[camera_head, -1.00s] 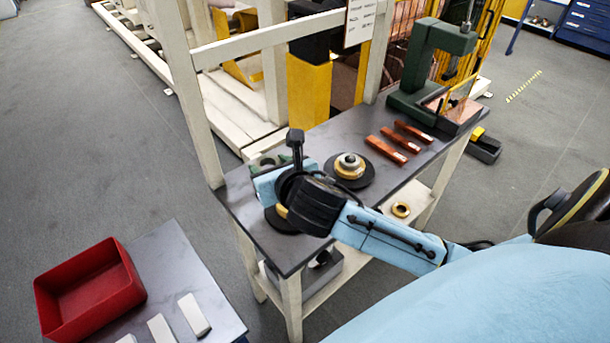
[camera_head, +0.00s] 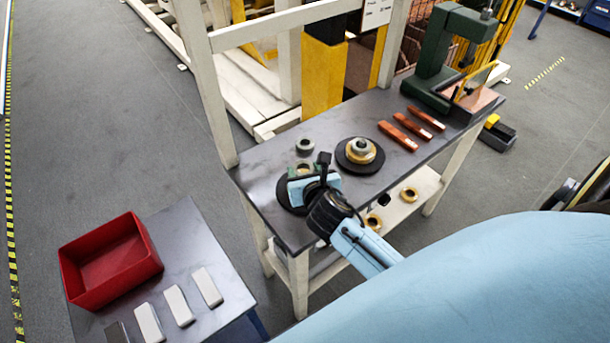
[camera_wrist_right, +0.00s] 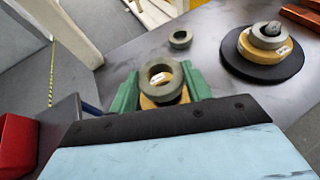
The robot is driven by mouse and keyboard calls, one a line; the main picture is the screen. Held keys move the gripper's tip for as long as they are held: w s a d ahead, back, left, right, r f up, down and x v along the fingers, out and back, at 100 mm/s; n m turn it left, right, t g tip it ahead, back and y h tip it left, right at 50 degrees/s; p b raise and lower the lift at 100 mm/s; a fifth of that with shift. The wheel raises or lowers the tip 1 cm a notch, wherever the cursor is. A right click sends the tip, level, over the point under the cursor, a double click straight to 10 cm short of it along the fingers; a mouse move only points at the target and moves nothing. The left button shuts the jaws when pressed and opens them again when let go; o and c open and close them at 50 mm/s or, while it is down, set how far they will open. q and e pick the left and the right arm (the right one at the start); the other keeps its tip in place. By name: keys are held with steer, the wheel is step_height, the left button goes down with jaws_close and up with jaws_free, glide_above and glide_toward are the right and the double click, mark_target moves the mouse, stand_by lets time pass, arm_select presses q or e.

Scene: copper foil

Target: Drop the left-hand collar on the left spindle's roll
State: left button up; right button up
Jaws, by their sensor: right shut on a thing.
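My right gripper (camera_head: 303,172) is over the left part of the dark bench. In the right wrist view its green fingers (camera_wrist_right: 163,88) are shut on a grey collar (camera_wrist_right: 158,76). A yellow-tan roll (camera_wrist_right: 150,103) shows just under the collar; I cannot tell whether they touch. The left spindle's black disc (camera_head: 283,194) shows partly from under my gripper, and its spindle is hidden. A second grey collar (camera_head: 305,146) lies loose on the bench behind. The right spindle's roll (camera_head: 371,157) sits on a black disc with a grey piece on top. My left gripper is not in view.
Several copper bars (camera_head: 397,136) lie on the bench (camera_head: 275,155), right of the right spindle. A green press (camera_head: 435,70) stands at the far end. Yellow-tan rings (camera_head: 408,194) lie on the lower shelf. A red bin (camera_head: 110,260) and pale blocks are on a side table.

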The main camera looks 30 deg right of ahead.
steer(key=shift+f, duration=0.35)
steer(key=shift+f, duration=0.1)
steer(key=shift+f, duration=0.5)
steer(key=o, duration=1.1)
steer(key=shift+r, duration=0.1)
steer(key=shift+r, duration=0.4)
steer(key=p+v, duration=0.1)
steer(key=v, duration=1.1)
steer(key=shift+r, duration=0.1)
